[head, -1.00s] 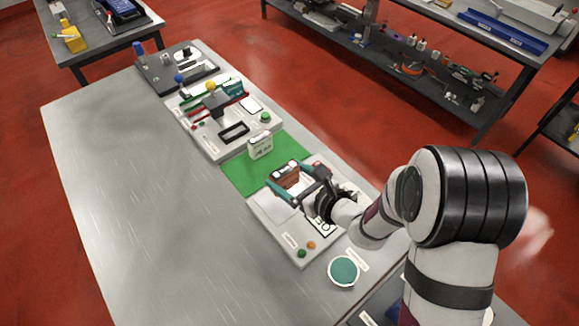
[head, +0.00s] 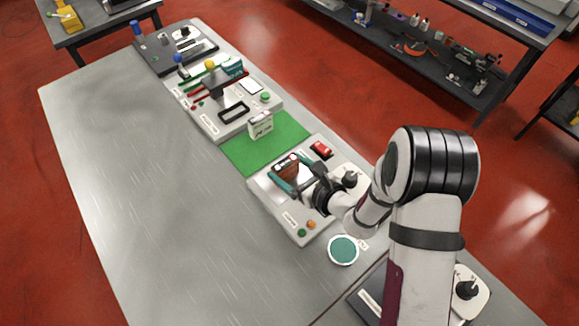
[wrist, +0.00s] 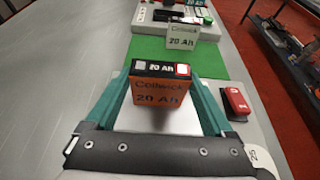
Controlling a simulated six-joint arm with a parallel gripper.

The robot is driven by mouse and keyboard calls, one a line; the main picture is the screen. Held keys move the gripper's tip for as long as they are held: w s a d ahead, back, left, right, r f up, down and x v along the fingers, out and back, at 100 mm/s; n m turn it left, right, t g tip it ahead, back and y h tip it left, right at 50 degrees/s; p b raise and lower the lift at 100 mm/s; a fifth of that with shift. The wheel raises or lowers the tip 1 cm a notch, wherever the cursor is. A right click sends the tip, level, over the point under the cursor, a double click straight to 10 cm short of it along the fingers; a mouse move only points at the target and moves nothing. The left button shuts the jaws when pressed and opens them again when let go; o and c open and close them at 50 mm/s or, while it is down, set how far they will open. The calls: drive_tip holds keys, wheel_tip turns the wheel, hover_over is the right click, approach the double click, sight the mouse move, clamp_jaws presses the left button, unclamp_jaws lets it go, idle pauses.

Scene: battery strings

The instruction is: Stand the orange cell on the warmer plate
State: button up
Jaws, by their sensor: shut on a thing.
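The orange cell (wrist: 158,94), a box with a black top and a "Coltwick 20 Ah" label, is upright between the teal fingers of my gripper (wrist: 162,84). It also shows in the head view (head: 288,172), at the near station. My gripper (head: 289,174) is shut on it from two sides. A pale flat plate (wrist: 182,124), which looks like the warmer plate, lies under and around the cell in the wrist view.
A red switch (head: 321,150) stands right of the cell. A white cell (head: 260,125) stands on the green mat (head: 290,128) beyond. Green and orange buttons (head: 306,228) are on the station's near edge. A round teal disc (head: 343,250) lies nearer. The bench's left side is clear.

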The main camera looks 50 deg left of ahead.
drive_tip(key=shift+f, duration=0.15)
drive_tip(key=o, duration=1.4)
drive_tip(key=v, duration=1.5)
drive_tip(key=shift+d, duration=0.4)
